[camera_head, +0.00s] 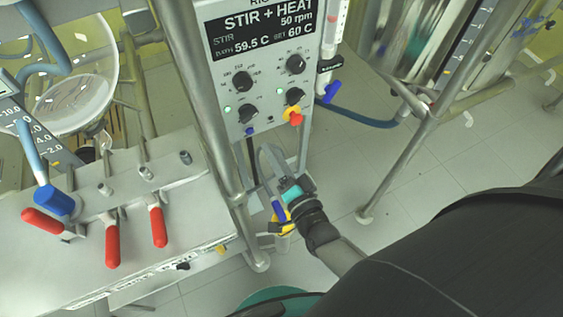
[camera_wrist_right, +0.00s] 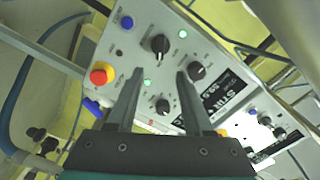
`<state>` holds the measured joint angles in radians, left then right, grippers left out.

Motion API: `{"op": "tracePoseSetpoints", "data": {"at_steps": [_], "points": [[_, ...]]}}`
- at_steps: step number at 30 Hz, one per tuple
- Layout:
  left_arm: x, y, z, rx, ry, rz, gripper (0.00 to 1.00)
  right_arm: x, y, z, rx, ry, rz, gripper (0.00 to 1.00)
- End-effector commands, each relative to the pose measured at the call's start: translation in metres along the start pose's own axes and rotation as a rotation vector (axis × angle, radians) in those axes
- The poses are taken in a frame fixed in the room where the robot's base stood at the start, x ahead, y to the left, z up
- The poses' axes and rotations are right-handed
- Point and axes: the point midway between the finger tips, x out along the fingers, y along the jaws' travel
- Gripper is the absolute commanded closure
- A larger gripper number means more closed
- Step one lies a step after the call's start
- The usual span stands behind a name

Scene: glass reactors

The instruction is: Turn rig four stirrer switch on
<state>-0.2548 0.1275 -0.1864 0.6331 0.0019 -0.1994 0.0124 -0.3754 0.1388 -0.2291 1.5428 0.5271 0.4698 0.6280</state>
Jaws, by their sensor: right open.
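The grey control box (camera_head: 270,75) stands upright in the head view, its display (camera_head: 262,35) reading "STIR + HEAT", 50 rpm, 59.5 C and set 60 C. Below are several black knobs with small green lights; their labels are too small to read, so I cannot tell which is the stirrer switch. My right gripper (camera_head: 272,160) is open and empty just below the box. In the right wrist view, the open gripper (camera_wrist_right: 160,74) points at the box face (camera_wrist_right: 140,55), with one knob (camera_wrist_right: 160,43) beyond the gap between the fingertips. My left gripper is not in view.
A red stop button on a yellow base (camera_head: 294,116) and a blue button (camera_head: 249,131) sit low on the box. A metal post (camera_head: 200,90) stands left of it. Left is a manifold (camera_head: 120,185) with red-handled valves. A blue hose (camera_head: 365,117) runs right.

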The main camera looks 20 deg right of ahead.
Motion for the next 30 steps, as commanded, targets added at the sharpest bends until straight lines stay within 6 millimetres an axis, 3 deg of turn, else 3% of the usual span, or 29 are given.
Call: {"op": "tracePoseSetpoints", "data": {"at_steps": [3,9,26,30], "points": [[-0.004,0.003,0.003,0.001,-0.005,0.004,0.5,-0.019,0.0,0.0,0.0,-0.002,0.001,0.49],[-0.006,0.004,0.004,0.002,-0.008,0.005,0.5,-0.033,0.0,0.0,0.0,-0.001,0.0,0.49],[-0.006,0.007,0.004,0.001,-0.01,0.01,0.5,-0.034,0.0,0.0,0.0,0.0,-0.001,0.49],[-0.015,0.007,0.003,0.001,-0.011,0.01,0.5,-0.034,-0.008,-0.004,0.0,0.0,-0.001,0.49]]}}
